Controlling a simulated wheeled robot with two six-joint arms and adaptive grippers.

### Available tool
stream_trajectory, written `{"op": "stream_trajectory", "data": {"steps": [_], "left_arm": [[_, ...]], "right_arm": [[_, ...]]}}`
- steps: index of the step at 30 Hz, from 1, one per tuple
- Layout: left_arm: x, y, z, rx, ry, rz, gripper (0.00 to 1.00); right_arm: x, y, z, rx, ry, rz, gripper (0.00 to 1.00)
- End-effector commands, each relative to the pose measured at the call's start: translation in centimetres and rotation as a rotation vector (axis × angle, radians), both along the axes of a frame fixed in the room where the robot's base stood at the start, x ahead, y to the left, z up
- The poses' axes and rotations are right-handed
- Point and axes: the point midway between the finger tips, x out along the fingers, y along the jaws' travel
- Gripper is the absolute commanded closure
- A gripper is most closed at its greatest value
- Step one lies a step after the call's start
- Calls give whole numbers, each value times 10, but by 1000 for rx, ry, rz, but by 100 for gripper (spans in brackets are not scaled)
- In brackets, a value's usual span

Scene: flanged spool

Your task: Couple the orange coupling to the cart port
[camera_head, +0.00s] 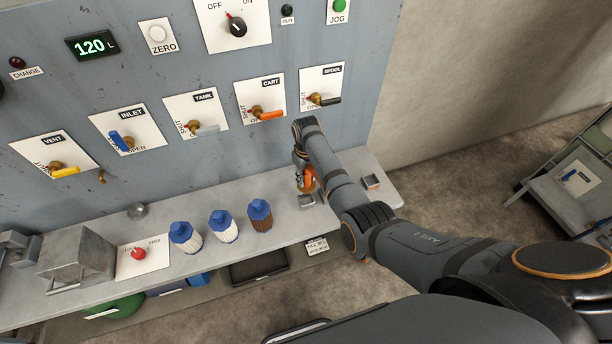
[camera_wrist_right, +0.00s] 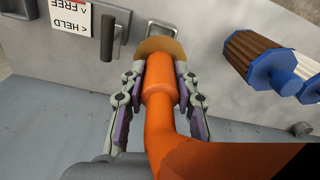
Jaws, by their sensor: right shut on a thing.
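The orange coupling (camera_wrist_right: 160,95) is between the fingers of my right gripper (camera_wrist_right: 160,88), which is shut on it. A tan-brown collar (camera_wrist_right: 160,46) shows at its far end in the wrist view. In the head view my right gripper (camera_head: 303,172) points down over the shelf's right part, with the orange coupling (camera_head: 307,183) partly hidden by the fingers. A small square metal holder (camera_head: 306,202) is just below it; I cannot tell whether they touch. The CART panel (camera_head: 260,101) with an orange lever is on the wall. I cannot identify the cart port. My left gripper is not in view.
A green-grey cart (camera_head: 570,185) with a blue-handled panel stands at far right. Open floor (camera_head: 455,170) lies between.

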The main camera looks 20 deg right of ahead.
Motion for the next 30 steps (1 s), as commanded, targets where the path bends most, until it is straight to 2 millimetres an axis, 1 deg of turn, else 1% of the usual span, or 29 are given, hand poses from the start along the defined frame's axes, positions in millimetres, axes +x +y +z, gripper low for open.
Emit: {"op": "stream_trajectory", "data": {"steps": [1,4,7,10,13,16,20,24,30], "left_arm": [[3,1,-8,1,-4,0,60],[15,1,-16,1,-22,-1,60],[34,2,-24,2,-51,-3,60],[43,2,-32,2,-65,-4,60],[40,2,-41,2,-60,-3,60],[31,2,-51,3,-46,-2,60],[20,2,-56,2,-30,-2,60],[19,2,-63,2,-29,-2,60],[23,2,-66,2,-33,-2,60]], "right_arm": [[1,0,-7,1,-2,0,100],[1,0,-16,1,-2,0,100],[1,0,-25,1,-2,0,100],[1,0,-33,1,-2,0,100],[0,0,-41,1,-2,0,100],[1,0,-50,1,-2,0,100],[1,0,-59,0,-1,0,100],[1,0,-71,0,-1,0,100],[1,0,-78,0,-2,0,100]]}}
